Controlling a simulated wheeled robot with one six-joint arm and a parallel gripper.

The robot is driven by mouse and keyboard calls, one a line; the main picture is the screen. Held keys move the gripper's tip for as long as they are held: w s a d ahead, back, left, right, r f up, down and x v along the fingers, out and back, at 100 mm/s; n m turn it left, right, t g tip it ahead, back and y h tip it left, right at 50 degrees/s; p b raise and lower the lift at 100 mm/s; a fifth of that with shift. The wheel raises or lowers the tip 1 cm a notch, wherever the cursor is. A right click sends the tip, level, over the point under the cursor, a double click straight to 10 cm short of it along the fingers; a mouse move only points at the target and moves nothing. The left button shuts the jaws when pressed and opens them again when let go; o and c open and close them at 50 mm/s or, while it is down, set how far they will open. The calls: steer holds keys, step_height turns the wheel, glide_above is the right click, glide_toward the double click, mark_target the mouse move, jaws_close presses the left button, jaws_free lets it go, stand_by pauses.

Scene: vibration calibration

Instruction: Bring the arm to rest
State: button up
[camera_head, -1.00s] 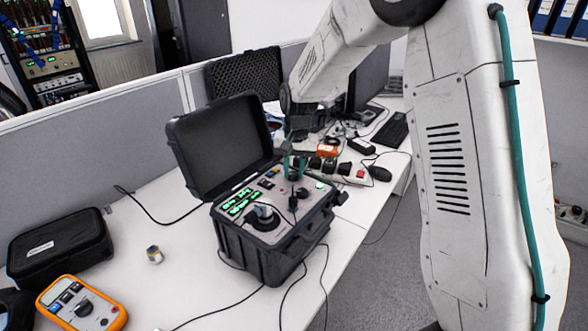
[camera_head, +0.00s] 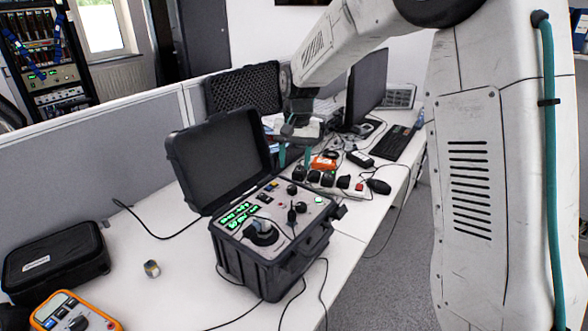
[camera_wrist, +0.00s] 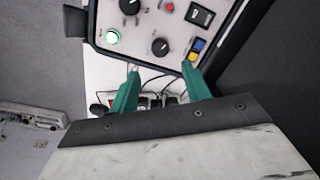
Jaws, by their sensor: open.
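My arm reaches from the right over the desk in the head view. My gripper (camera_head: 294,154) hangs above the desk, just behind the open calibrator case (camera_head: 262,268), with its green fingers pointing down. In the wrist view my gripper (camera_wrist: 162,82) shows two green fingers spread apart with nothing held between them. Beyond the fingertips lies the case's control panel (camera_wrist: 140,30), with black knobs and a lit round button. I cannot tell the exact gap between fingertips and panel.
The case lid (camera_head: 218,160) stands open near the gripper. A power strip (camera_head: 343,190), monitor (camera_head: 368,88) and keyboard (camera_head: 393,142) lie behind. A small metal cylinder (camera_head: 152,268), black pouch (camera_head: 55,262) and orange multimeter (camera_head: 72,315) are at left. Desk between cylinder and case is clear.

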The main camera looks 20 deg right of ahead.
stand_by(0.5)
steer(key=s, duration=0.1)
steer(key=s+f+n, duration=0.1)
steer(key=s, duration=0.1)
steer(key=shift+s+d+f+g, duration=0.1)
steer(key=shift+f+g, duration=0.05)
steer(key=shift+g, duration=0.25)
steer(key=s+r+n, duration=0.1)
steer(key=s+r, duration=0.2)
steer(key=s, duration=0.8)
steer(key=s+d+r+n+t, duration=0.1)
steer(key=s+r, duration=0.2)
steer(key=s, duration=0.9)
steer(key=s+d+r+n+t, duration=0.1)
steer(key=s+r, duration=0.2)
steer(key=s, duration=0.8)
steer(key=shift+s+d+r+n+h, duration=0.15)
steer(key=shift+s+r+n+h, duration=0.15)
steer(key=shift+s+r, duration=0.1)
